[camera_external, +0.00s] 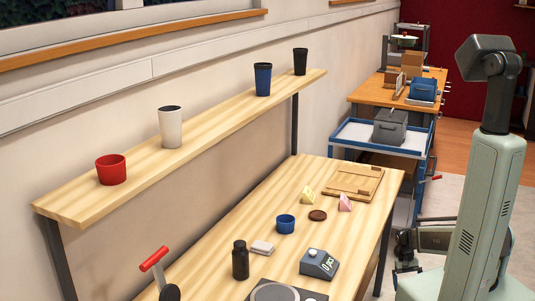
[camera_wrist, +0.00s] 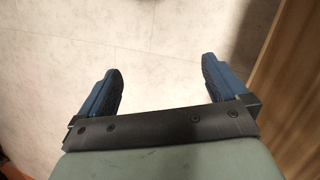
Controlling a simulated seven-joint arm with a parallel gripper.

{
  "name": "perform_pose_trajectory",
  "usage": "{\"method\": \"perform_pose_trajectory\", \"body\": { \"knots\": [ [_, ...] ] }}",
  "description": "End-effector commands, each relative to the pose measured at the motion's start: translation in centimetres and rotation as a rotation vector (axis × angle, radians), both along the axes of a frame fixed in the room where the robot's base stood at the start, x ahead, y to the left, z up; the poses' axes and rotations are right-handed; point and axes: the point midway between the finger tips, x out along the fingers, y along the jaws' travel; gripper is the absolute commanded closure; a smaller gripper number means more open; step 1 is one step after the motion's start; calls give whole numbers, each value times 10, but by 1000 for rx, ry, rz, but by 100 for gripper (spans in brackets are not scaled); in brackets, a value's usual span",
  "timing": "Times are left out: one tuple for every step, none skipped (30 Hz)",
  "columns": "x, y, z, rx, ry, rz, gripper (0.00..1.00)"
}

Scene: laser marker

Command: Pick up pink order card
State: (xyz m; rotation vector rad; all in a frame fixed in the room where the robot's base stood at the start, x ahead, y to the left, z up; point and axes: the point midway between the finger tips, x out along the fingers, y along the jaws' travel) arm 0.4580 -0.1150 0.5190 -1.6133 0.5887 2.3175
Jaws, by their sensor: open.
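A small pink wedge-shaped piece (camera_external: 345,203), which looks like the pink order card, stands on the wooden table (camera_external: 240,217), just in front of a wooden board. My gripper (camera_wrist: 165,82) is open and empty in the wrist view, its two blue fingers wide apart above a pale floor. In the external view my gripper is low at the right of the table, dark, partly behind my own body, and apart from the pink card. The pink card is not in the wrist view.
Near the pink card are a yellow card (camera_external: 308,195), a brown disc (camera_external: 318,215), a blue cup (camera_external: 285,224), and the wooden board (camera_external: 354,181). A shelf (camera_external: 210,125) with cups overhangs the left.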

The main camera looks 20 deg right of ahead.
Motion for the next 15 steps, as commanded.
{"method": "perform_pose_trajectory", "body": {
  "knots": [
    [15, -13, 10, -17, -19, -32, 0],
    [22, -20, 16, -27, -27, -51, 0],
    [31, -29, 24, -41, -40, -77, 0],
    [38, -36, 30, -51, -50, -94, 0],
    [44, -43, 37, -62, -58, -114, 0],
    [52, -53, 46, -76, -70, -140, 0],
    [57, -60, 52, -85, -78, -160, 0],
    [63, -68, 60, -95, -88, -179, 0],
    [70, -78, 69, -109, -100, -206, 0],
    [76, -86, 76, -120, -109, -226, 0],
    [81, -94, 84, -130, -117, -245, 0],
    [87, -105, 94, -144, -128, -273, 0],
    [92, -112, 102, -154, -137, -292, 0],
    [96, -120, 110, -165, -146, -312, 0],
    [101, -131, 121, -179, -159, -340, 0]
  ]
}}
